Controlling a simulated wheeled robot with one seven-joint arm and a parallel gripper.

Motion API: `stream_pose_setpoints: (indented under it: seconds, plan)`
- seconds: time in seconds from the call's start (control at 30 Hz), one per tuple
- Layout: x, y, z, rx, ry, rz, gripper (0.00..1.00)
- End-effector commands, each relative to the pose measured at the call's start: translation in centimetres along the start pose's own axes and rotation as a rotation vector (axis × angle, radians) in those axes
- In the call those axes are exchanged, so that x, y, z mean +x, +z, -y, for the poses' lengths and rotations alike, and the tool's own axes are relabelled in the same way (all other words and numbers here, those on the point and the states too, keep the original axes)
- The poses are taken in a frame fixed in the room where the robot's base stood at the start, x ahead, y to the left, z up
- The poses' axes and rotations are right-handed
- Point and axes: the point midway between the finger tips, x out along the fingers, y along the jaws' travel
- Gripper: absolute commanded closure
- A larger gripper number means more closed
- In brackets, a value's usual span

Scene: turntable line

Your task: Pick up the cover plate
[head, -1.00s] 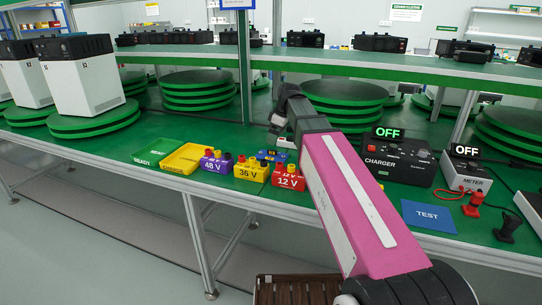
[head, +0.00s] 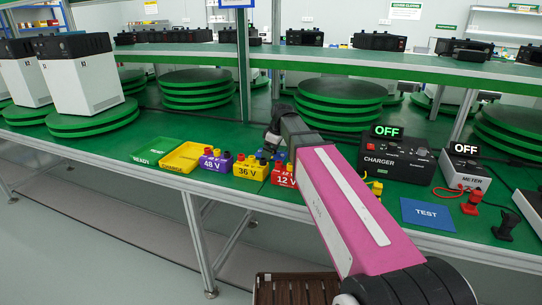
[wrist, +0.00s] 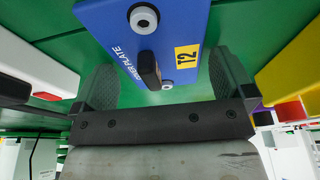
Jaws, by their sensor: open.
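The blue cover plate (wrist: 185,25) shows in the wrist view with white lettering, a yellow number label, two round light-coloured fasteners and a black upright handle (wrist: 149,68). My gripper (wrist: 162,82) is open, with one finger on each side of the handle and a gap on both sides. I cannot tell how far the fingertips are from the plate. In the head view a small blue part of the plate (head: 279,155) shows behind the voltage blocks, mostly hidden by my arm. My gripper's fingertips are hard to make out there.
The purple 48 V block (head: 215,162), yellow 36 V block (head: 249,168) and red 12 V block (head: 284,176) stand close in front. A yellow tray (head: 182,158) lies left. The charger (head: 396,158) and meter (head: 466,174), both reading OFF, stand right. A shelf crosses above the bench.

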Motion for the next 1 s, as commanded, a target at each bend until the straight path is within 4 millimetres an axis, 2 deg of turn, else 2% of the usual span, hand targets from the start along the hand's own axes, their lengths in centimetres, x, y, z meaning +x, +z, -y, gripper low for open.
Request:
stream_pose_setpoints:
  seconds: [0.1,0.23,0.67,0.87,1.0]
  plan:
    - [0.0,0.0,0.0,0.000,0.000,0.000,0.00]
    - [-0.1,0.0,0.0,0.000,0.000,0.000,0.42]
    - [-0.4,-0.1,0.0,0.000,0.000,-0.001,0.42]
    - [-2.0,-0.6,0.0,-0.001,0.002,-0.002,0.42]
    - [-4.2,-1.2,-0.1,-0.001,0.003,-0.002,0.42]
